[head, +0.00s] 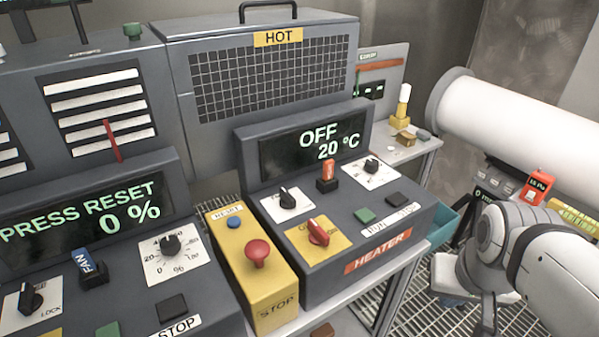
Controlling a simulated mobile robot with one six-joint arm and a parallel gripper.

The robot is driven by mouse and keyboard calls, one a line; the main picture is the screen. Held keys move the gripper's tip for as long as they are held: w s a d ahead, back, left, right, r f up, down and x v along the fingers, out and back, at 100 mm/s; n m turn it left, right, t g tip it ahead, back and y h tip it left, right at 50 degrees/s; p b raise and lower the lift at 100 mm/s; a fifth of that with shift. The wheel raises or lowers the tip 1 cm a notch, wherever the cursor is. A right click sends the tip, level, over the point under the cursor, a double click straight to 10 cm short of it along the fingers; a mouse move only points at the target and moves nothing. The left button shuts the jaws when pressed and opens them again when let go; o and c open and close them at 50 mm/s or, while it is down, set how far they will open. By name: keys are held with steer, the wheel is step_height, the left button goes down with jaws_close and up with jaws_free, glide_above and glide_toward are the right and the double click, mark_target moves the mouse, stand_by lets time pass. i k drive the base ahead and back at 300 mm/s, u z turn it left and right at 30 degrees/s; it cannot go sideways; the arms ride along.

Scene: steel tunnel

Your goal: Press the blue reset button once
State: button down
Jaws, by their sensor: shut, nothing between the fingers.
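The blue reset button (233,222) is a small round cap on top of a yellow box (273,297), just below a small white RESET label. A red mushroom stop button (258,252) stands nearer on the same box, above the STOP lettering. The blue button is in plain sight and nothing covers it. Parts of my arm show at the right edge, well apart from the yellow box. My gripper is not in view.
The fan panel, left of the yellow box, has a display (90,213) reading PRESS RESET 0 %. The heater panel on the right has a display (314,146) reading OFF 20 °C. Knobs and switches stick up on both panels. The grated HOT cabinet (270,85) stands behind.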

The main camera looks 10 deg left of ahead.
mark_target(234, 222)
steer(key=z, duration=0.25)
steer(key=k, duration=1.1)
steer(key=u, duration=1.2)
steer(key=i, duration=0.5)
steer(key=z, duration=0.05)
